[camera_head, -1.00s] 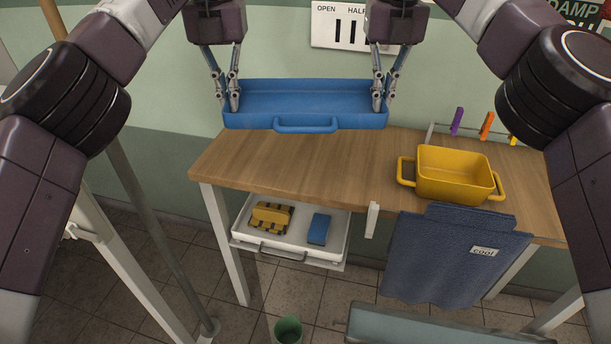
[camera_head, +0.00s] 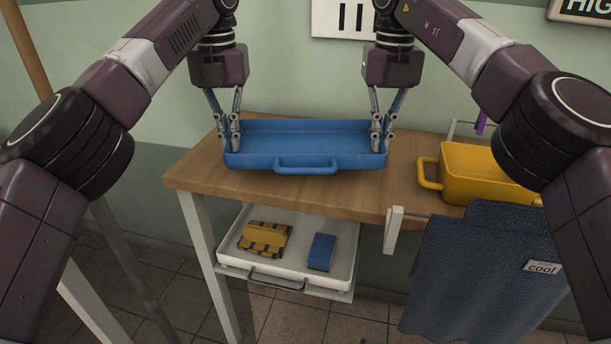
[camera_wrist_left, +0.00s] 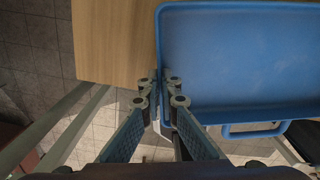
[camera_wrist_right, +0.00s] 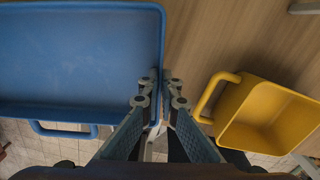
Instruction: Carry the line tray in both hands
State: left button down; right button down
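The blue line tray (camera_head: 305,160) is level over the left part of the wooden table, its front handle (camera_head: 306,165) facing me. My left gripper (camera_head: 230,140) is closed on the tray's left wall, and my right gripper (camera_head: 382,140) is closed on its right wall. The wrist views show the fingers pinching the rim on each side, at the left (camera_wrist_left: 160,88) and at the right (camera_wrist_right: 160,88). The tray looks empty. I cannot tell whether its underside touches the tabletop.
A yellow tub (camera_head: 485,180) stands on the table to the right, apart from the tray. A blue towel (camera_head: 480,270) hangs at the front edge. A white drawer tray (camera_head: 335,275) below holds a yellow-and-black item (camera_head: 265,238) and a blue block (camera_head: 321,251).

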aim_at(235, 172)
pick_arm(q)
jog(key=shift+s+a+r, duration=0.1)
jog(key=shift+a+r, duration=0.05)
jog(key=shift+a, duration=0.05)
pick_arm(e)
jog(key=shift+s+d+r, duration=0.1)
jog(key=shift+d+r, duration=0.05)
jog(key=shift+d, duration=0.05)
pick_arm(q)
jog(key=shift+f, duration=0.25)
pick_arm(e)
jog(key=shift+f, duration=0.2)
